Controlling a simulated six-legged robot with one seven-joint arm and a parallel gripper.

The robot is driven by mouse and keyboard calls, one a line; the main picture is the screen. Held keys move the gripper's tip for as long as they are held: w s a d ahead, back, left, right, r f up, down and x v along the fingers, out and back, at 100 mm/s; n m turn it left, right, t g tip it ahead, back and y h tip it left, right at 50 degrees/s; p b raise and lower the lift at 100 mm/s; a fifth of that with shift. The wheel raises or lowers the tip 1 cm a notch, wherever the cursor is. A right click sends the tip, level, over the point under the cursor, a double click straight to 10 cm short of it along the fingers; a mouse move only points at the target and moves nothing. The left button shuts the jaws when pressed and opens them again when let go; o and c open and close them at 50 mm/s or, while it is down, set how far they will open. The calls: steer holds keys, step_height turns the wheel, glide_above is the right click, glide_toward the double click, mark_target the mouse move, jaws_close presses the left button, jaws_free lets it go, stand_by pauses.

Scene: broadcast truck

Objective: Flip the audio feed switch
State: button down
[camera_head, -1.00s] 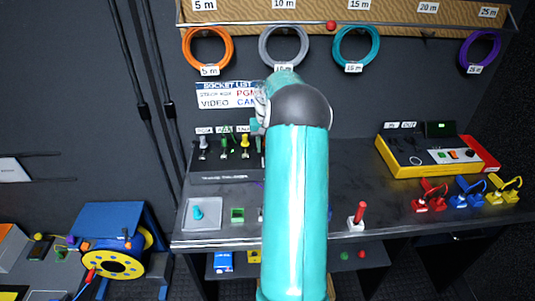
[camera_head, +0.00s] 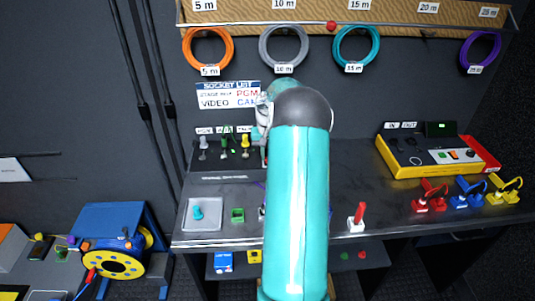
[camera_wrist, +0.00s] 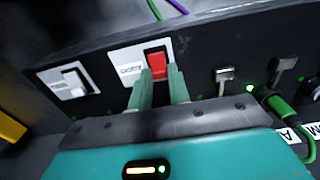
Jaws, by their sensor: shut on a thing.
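In the wrist view, a red rocker switch (camera_wrist: 157,66) sits on a white plate on the dark panel. The plate's small label is too blurred to read, so I cannot tell whether it names the audio feed. My gripper (camera_wrist: 161,74) has its two pale green fingers at the red switch, one on each side, shut on it. A second switch, white (camera_wrist: 74,81), sits on its own plate to the left. In the head view my teal arm hides the gripper and the red switch.
A metal toggle (camera_wrist: 224,76) and a green plug with its cable (camera_wrist: 283,104) are right of my fingers. In the head view, a yellow-sided console (camera_head: 425,155) and red, blue and yellow cable pieces (camera_head: 466,192) occupy the desk's right. A tray (camera_head: 203,224) lies left.

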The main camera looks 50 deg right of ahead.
steer(key=shift+s+a+t+h, duration=0.15)
steer(key=shift+a+t+h, duration=0.05)
steer(key=shift+t+h, duration=0.4)
steer(key=shift+s+a+t+h, duration=0.2)
steer(key=shift+t+h, duration=0.3)
steer(key=shift+h, duration=0.2)
steer(key=c, duration=1.3)
jaws_free()
steer(key=v, duration=1.3)
steer(key=shift+a+r, duration=0.1)
steer(key=shift+r, duration=0.3)
